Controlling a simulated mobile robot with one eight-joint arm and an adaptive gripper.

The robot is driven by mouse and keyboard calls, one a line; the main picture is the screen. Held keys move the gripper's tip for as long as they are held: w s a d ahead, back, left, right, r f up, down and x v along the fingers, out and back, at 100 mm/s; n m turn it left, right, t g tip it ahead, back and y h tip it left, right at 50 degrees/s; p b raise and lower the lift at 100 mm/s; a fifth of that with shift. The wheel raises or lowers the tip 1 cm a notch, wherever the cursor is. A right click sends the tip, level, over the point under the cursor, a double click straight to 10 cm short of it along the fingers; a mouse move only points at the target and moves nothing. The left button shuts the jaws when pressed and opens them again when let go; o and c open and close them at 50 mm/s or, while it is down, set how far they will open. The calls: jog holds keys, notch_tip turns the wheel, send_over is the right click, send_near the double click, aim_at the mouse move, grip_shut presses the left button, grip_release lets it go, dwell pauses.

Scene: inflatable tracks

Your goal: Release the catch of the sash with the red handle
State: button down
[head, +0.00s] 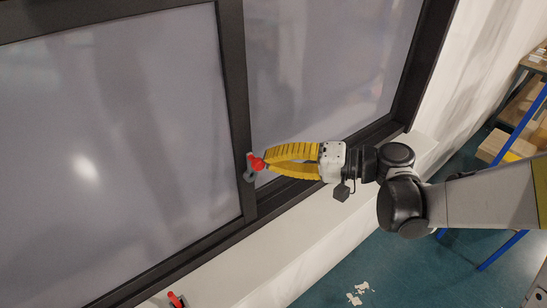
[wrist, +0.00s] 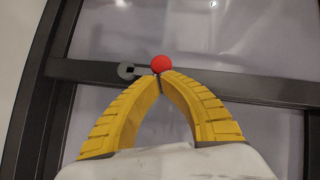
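The window sash has a dark frame, and a catch with a red handle (head: 256,161) sits on its middle upright. In the wrist view the handle's end shows as a round red knob (wrist: 161,64), with the catch's grey plate (wrist: 127,71) to its left on the dark bar. My gripper (head: 267,164) has two curved yellow fingers whose tips come together at the red handle. In the wrist view the fingertips (wrist: 160,76) meet just below the knob and look shut on the handle; the part between the tips is hidden.
A second red handle (head: 175,299) shows at the bottom edge of the head view. A white sill (head: 300,235) runs below the window. A shelf with wooden boxes (head: 497,146) and a blue frame stands at the right. White scraps (head: 358,292) lie on the green floor.

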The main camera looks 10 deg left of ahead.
jog(key=shift+s+a+r+h, duration=0.15)
jog(key=shift+s+h, duration=0.1)
jog(key=shift+h, duration=0.05)
jog(key=shift+s+a+r+n+t+h+p, duration=0.3)
jog(key=shift+s+a+n+h+p, duration=0.45)
jog(key=shift+n+p, duration=0.35)
jog(key=s+a+f+n+t+h+p, duration=0.1)
jog(key=s+a+f+n+t+h, duration=0.1)
jog(key=s+a+n+t+h, duration=0.1)
jog(key=shift+s+a+f+n+t+h, duration=0.3)
jog(key=shift+s+n+h, duration=0.4)
jog(key=shift+h, duration=0.15)
jog(key=shift+s+a+f+b, duration=0.25)
jog(key=shift+f+b, duration=0.05)
dwell(0.8)
jog(key=shift+r, duration=0.1)
